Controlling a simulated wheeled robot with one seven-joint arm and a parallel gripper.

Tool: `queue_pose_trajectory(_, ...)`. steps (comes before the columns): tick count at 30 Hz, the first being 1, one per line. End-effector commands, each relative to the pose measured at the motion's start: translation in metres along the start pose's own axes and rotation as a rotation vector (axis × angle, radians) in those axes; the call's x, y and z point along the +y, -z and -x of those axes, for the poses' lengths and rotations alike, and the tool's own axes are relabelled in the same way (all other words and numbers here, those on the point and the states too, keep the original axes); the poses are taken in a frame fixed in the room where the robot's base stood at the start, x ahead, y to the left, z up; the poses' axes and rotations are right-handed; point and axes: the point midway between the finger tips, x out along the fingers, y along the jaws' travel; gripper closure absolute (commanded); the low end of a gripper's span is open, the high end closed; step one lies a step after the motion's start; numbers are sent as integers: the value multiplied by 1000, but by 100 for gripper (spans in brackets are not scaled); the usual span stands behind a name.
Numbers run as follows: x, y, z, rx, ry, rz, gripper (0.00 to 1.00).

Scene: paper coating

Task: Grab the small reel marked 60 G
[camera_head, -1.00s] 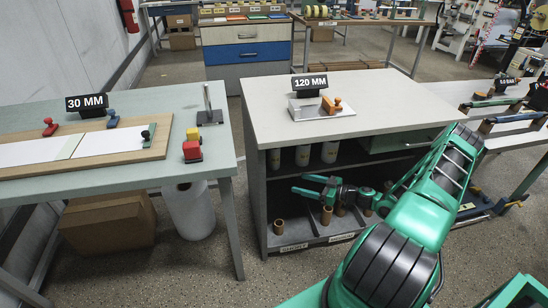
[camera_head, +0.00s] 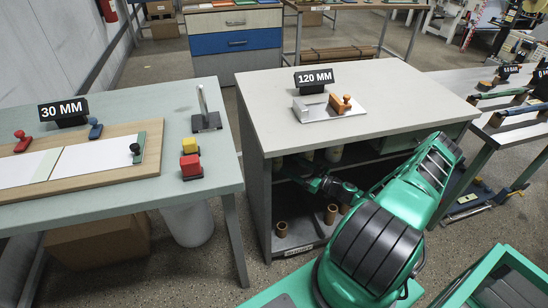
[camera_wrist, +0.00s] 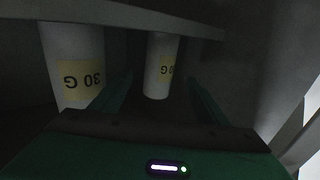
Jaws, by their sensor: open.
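In the wrist view, two white reels with yellow labels stand in a dark shelf. The left reel (camera_wrist: 72,62) has an upside-down label that appears to read 30 G. The other reel (camera_wrist: 158,66) stands ahead, between the fingers in the picture; its label is turned aside, showing a G, and its number is unclear. My gripper (camera_wrist: 160,84) is open, its green fingers either side of that reel; I cannot tell how deep it sits between them. In the head view, white reels (camera_head: 333,154) show under the top of the 120 MM bench (camera_head: 395,110); the fingers are hidden inside.
A shelf board (camera_wrist: 130,14) crosses above the reels in the wrist view. Brown cores (camera_head: 331,214) stand on the lower shelf. The 30 MM table (camera_head: 105,200) is at left. A board with a wooden-handled tool (camera_head: 341,104) lies on the benchtop.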

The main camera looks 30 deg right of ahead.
Motion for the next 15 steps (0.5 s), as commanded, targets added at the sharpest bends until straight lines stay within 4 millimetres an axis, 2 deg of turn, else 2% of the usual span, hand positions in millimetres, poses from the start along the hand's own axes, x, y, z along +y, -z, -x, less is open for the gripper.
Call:
queue_pose_trajectory(7, 7, 0, -30, 0, -10, 1, 32)
queue_pose_trajectory(15, 7, 0, -54, 0, -13, 0, 32)
